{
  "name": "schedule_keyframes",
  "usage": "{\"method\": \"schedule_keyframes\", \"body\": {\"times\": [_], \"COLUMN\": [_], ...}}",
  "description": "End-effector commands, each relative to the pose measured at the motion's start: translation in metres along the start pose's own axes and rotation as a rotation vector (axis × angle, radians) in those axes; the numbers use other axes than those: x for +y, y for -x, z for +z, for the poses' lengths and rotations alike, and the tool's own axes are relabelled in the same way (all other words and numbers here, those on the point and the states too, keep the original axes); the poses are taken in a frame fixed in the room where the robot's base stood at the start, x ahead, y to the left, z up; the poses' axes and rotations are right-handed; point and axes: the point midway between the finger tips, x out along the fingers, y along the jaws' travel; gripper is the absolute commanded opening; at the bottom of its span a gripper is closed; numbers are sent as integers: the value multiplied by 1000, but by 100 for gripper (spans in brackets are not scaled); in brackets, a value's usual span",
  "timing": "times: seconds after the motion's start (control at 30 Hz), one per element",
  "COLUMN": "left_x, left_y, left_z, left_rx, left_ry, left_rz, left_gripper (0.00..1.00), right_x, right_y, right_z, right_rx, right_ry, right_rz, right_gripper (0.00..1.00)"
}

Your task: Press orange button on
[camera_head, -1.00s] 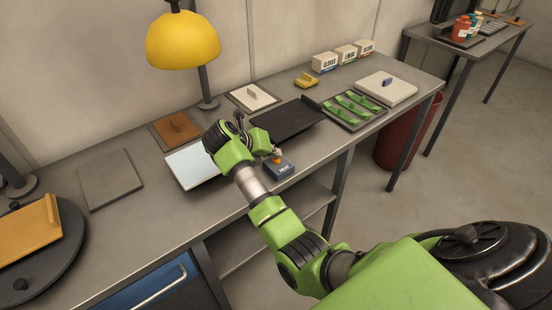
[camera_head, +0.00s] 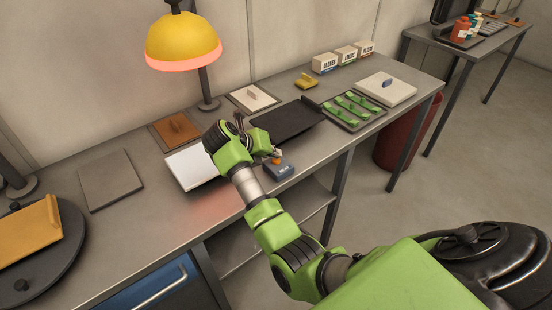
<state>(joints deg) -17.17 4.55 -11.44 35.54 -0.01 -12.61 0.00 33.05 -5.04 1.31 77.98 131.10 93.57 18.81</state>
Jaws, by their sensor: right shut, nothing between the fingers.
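A small blue-grey box (camera_head: 283,171) sits near the table's front edge, with an orange button (camera_head: 276,160) on its top. My right gripper (camera_head: 271,154) is shut and empty, with its tip at the orange button. The fingers are small and partly hidden by my green wrist, so I cannot tell whether they touch the button. A yellow lamp (camera_head: 182,38) hangs above the table, and its lower rim glows pinkish red. My left gripper is out of view.
A white panel (camera_head: 190,168) lies left of my wrist. A black tray (camera_head: 290,118) and a tray with green pieces (camera_head: 355,110) lie behind and right of the box. A dark round plate (camera_head: 70,255) with an orange block stands at far left.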

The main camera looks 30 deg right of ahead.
Motion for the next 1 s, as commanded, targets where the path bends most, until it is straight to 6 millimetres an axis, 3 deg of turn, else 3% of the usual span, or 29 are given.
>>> {"method": "schedule_keyframes", "body": {"times": [0.6, 1.0], "left_x": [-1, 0], "left_y": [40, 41], "left_z": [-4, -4], "left_rx": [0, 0], "left_ry": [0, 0], "left_rz": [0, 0], "left_gripper": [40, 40], "right_x": [-28, -30], "right_y": [40, 42], "right_z": [29, 31], "right_rx": [-1, -1], "right_ry": [-2, 0], "right_rz": [1, 0], "right_gripper": [0, 0]}}
